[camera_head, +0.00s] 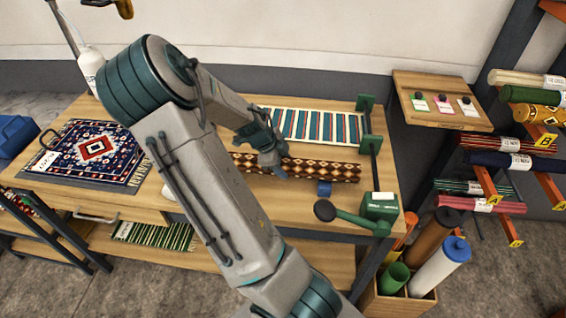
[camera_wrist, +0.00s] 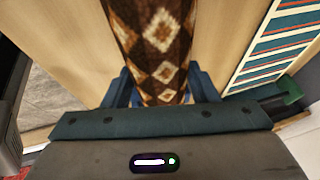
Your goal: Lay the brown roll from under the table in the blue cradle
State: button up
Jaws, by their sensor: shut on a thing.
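The brown roll (camera_head: 325,170), patterned with cream and rust diamonds, lies lengthwise over the table top (camera_head: 385,178). My gripper (camera_head: 270,160) is shut on it from above, left of its right end. In the wrist view the roll (camera_wrist: 155,45) runs between the two blue fingers (camera_wrist: 160,88). A small blue block (camera_head: 324,188), seemingly part of the blue cradle, shows just below the roll's front side. The rest of the cradle is hidden by the roll and my arm. I cannot tell whether the roll touches it or hangs slightly above.
A striped rug (camera_head: 312,126) lies behind the roll. A green clamp-like device (camera_head: 378,208) stands at the table's right end. A patterned rug stack (camera_head: 88,153) lies at left. A crate of upright rolls (camera_head: 440,265) and a roll rack (camera_head: 495,160) stand at right.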

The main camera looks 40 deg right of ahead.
jog(key=shift+f, duration=0.1)
jog(key=o, duration=0.9)
jog(key=shift+f, duration=0.1)
jog(key=o, duration=0.4)
jog(key=shift+o, duration=0.2)
